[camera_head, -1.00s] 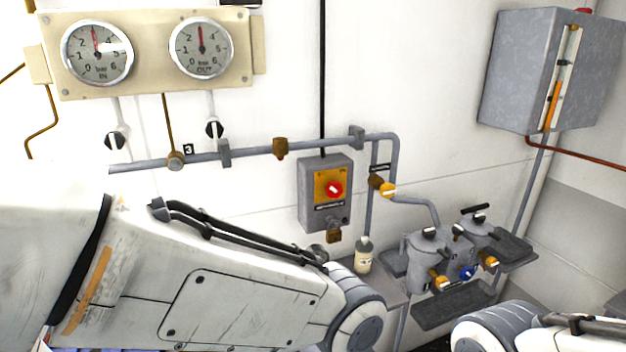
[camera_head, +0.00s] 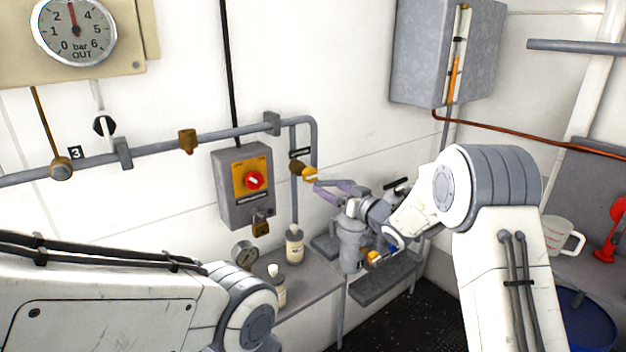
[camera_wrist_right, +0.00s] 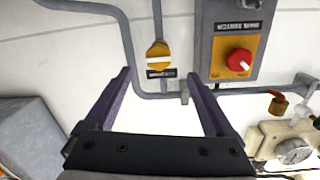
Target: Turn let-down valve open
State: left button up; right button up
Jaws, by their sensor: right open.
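A valve with a yellow knob and a pale bar handle (camera_head: 306,173) sits on the grey pipe right of the switch box, under a small black label. It also shows in the right wrist view (camera_wrist_right: 159,56), where the bar lies across the picture. The label is too small to read, so I cannot be sure that this is the let-down valve. My right gripper (camera_head: 328,186) is open, with its purple fingers just beside the knob. In the right wrist view the gripper (camera_wrist_right: 157,76) is empty and the knob lies beyond and between the fingertips. My left gripper is outside the frame; only its arm shows.
The switch box with a red knob (camera_head: 253,181) stands close left of the valve. Bottles (camera_head: 294,246) stand on the shelf below. A grey canister (camera_head: 351,245) with another yellow-handled valve (camera_head: 372,257) is under my right arm. A grey cabinet (camera_head: 420,55) hangs above.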

aim_at(313, 177)
jog(key=shift+y, duration=0.4)
jog(key=p+x, duration=0.2)
jog(key=x, duration=0.2)
jog(key=p+x, duration=0.2)
jog(key=x, duration=0.3)
jog(key=shift+w+d+r, duration=0.1)
jog(key=shift+w+d, duration=0.15)
jog(key=shift+w, duration=0.1)
jog(key=shift+w+a, duration=0.35)
jog(key=shift+w, duration=0.1)
